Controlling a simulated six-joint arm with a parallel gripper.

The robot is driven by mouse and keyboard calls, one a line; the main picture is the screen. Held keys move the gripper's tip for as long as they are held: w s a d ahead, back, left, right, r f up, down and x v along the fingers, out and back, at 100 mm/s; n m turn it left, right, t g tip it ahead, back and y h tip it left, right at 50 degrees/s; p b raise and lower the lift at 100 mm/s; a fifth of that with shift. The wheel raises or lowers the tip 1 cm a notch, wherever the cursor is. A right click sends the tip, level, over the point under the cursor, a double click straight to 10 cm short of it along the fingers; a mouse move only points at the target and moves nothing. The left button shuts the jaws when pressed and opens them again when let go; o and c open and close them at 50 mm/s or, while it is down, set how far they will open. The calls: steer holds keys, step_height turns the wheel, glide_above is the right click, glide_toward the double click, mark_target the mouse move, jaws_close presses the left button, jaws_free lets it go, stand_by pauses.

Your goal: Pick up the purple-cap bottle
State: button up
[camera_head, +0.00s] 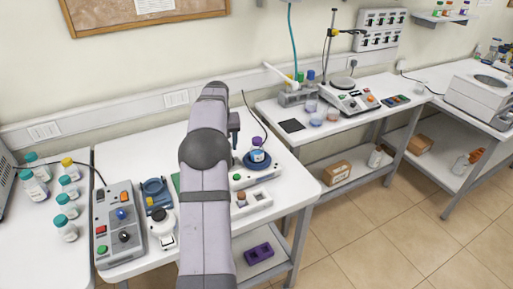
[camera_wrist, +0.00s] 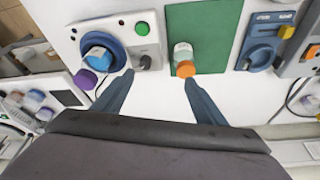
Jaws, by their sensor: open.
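The purple-cap bottle (camera_wrist: 97,57) stands in a round blue holder (camera_wrist: 118,50) at the upper left of the wrist view. Its purple cap (camera_wrist: 86,78) points toward the camera. In the head view the bottle (camera_head: 257,156) is right of my arm, on the near table. My gripper (camera_wrist: 160,78) is open, with its two dark fingers apart and nothing between them. The bottle is left of the left finger and apart from it. In the head view my arm hides most of the gripper.
An orange-cap bottle (camera_wrist: 184,58) stands on a green mat (camera_wrist: 212,35) close to the right finger. A blue fixture (camera_wrist: 262,42) is farther right. In the head view, a control box (camera_head: 120,225) and several teal-cap bottles (camera_head: 65,228) are left of my arm. A white slotted block (camera_head: 258,198) is right.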

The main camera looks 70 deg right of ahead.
steer(key=m+h+p, duration=0.1)
steer(key=m, duration=0.1)
glide_toward(257, 141)
steer(key=shift+g, duration=0.3)
steer(key=x, duration=0.4)
steer(key=shift+d+f, duration=0.1)
steer(key=shift+f, duration=0.3)
steer(key=shift+p+x, duration=0.65)
steer(key=shift+x, duration=0.4)
steer(key=shift+w, duration=0.1)
steer(key=p+x, duration=0.3)
steer(key=shift+w+f, duration=0.1)
steer(key=shift+w, duration=0.1)
steer(key=shift+p+x, duration=0.5)
steer(key=shift+x, duration=0.45)
steer(key=c, duration=1.3)
steer(key=shift+o, duration=0.2)
